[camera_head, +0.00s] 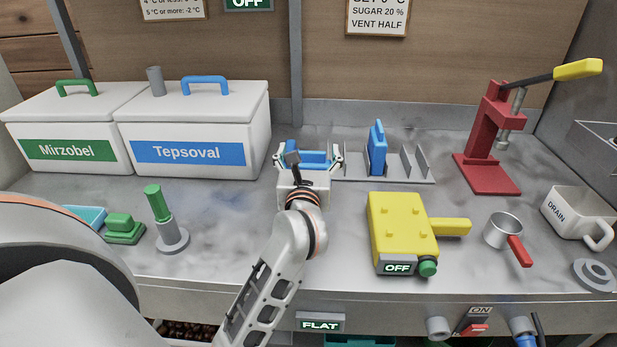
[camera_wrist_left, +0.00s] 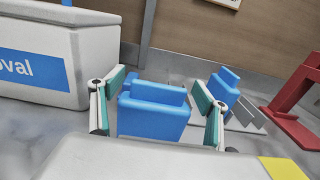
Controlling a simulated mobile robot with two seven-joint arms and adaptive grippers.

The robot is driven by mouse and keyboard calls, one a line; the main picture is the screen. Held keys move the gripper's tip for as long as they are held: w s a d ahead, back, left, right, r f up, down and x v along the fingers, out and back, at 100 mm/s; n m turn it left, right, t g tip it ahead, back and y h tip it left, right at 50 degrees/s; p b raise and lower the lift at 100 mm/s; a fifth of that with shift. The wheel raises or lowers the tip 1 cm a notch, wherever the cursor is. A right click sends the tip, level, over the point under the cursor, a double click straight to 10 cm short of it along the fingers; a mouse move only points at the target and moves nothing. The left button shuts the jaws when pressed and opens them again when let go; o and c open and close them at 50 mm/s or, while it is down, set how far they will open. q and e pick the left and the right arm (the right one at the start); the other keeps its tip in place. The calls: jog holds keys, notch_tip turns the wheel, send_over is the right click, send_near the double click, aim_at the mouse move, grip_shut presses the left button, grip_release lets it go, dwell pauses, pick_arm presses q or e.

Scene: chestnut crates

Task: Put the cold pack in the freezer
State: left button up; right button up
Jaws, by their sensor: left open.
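A blue block-shaped pack (camera_wrist_left: 153,110) stands between the spread fingers of my left gripper (camera_wrist_left: 158,108). In the head view my left gripper (camera_head: 307,161) partly hides this pack (camera_head: 318,157). The gripper is open; I cannot tell whether a finger touches the pack. A second blue pack (camera_head: 377,150) stands upright in a grey slotted rack (camera_head: 420,180), just right of the gripper; it also shows in the left wrist view (camera_wrist_left: 224,87). Two closed white chests stand at the left, labelled Mirzobel (camera_head: 20,130) and Tepsoval (camera_head: 255,110). Neither is marked as a freezer. My right gripper is out of view.
A yellow appliance (camera_head: 400,222) reading OFF sits right of my left arm. Beyond it are a small red-handled pot (camera_head: 503,230), a red lever press (camera_head: 485,150) and a white DRAIN container (camera_head: 575,212). A green-topped grey post (camera_head: 165,225) stands before the chests. Bare counter lies between post and arm.

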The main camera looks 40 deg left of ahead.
pick_arm(q)
jog(key=c, duration=2.1)
